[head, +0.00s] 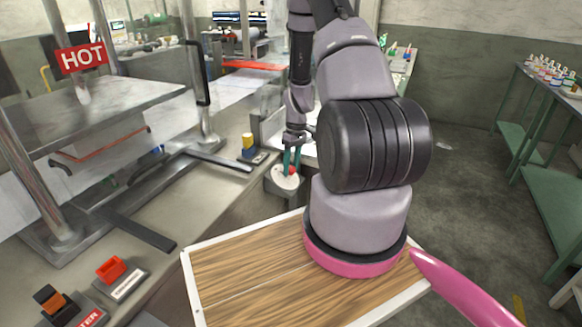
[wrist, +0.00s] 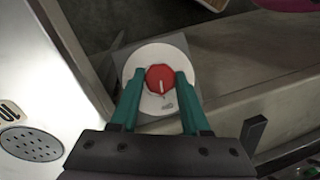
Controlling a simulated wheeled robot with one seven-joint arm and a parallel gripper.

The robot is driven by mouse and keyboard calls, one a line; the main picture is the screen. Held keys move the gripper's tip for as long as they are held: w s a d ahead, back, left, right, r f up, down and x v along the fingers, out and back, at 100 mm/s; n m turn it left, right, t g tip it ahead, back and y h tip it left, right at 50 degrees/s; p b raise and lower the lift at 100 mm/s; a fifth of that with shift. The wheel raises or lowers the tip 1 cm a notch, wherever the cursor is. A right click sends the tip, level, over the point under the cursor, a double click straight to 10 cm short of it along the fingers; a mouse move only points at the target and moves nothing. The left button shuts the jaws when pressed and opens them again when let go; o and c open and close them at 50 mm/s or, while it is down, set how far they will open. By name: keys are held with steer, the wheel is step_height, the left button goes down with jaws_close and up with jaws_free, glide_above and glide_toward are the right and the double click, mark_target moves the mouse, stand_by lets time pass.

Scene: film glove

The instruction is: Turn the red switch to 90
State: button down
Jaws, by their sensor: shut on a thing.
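The red switch (wrist: 159,80) is a round red knob with a white pointer line, on a white round dial (wrist: 150,56) fixed to a grey box. In the wrist view the pointer line runs nearly straight up and down. My gripper (wrist: 158,84) has its two green fingers on either side of the knob, shut on it. In the head view my gripper (head: 291,160) reaches down to the white dial (head: 284,181), and a little of the red knob (head: 292,171) shows beside the fingers. Marks on the dial are too small to read.
A yellow switch (head: 248,141) and a black bar lie on the bench left of the dial. A red switch block (head: 111,269) and an orange one (head: 48,298) are at the lower left. A HOT sign (head: 81,57) hangs by the metal press.

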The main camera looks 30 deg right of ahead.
steer(key=m, duration=0.1)
steer(key=m+y, duration=0.2)
steer(key=m, duration=0.1)
steer(key=shift+w+d, duration=0.1)
steer(key=shift+d, duration=0.15)
steer(key=m+y, duration=0.2)
steer(key=m, duration=0.1)
steer(key=shift+d+f, duration=0.1)
steer(key=m+t+y, duration=0.1)
steer(key=m, duration=0.3)
steer(key=shift+y, duration=0.4)
steer(key=shift+s+d+f+m+t+y, duration=0.1)
steer(key=shift+m+t+y, duration=0.25)
steer(key=shift+m, duration=0.7)
steer(key=shift+s+m+t+y, duration=0.15)
steer(key=shift+m+t, duration=0.3)
steer(key=shift+m, duration=0.6)
steer(key=shift+c, duration=1.9)
jaws_free()
steer(key=shift+d, duration=0.1)
